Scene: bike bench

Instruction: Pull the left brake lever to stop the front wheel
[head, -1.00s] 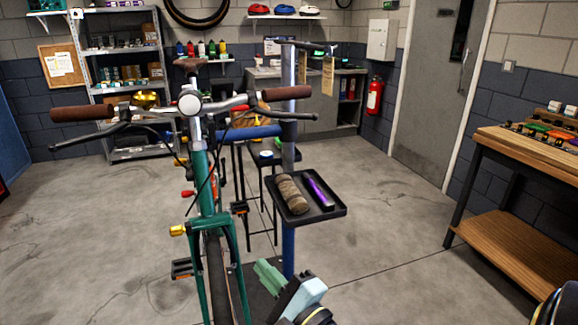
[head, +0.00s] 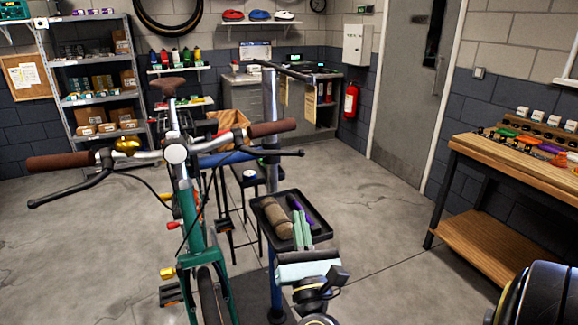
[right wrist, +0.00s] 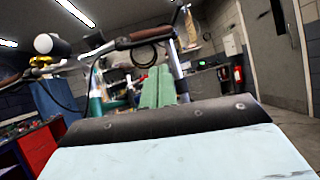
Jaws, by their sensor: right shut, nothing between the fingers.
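The green bike (head: 196,237) faces me, its front wheel (head: 209,298) low and towards me. One black brake lever (head: 272,153) is under the brown grip at the picture's right, the rider's left side. The other lever (head: 85,187) is under the grip at the picture's left. My right gripper (head: 302,232) is right of the bike and below the right-hand lever, apart from it, in front of the small tray. Its pale green fingers are shut and empty; they also show in the right wrist view (right wrist: 157,86). My left gripper is not in view.
A black tray (head: 322,235) on the stand post holds a brown roll (head: 276,217) and a purple object (head: 301,212), close behind my right fingers. A wooden workbench (head: 510,155) stands at the right. The floor between is clear.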

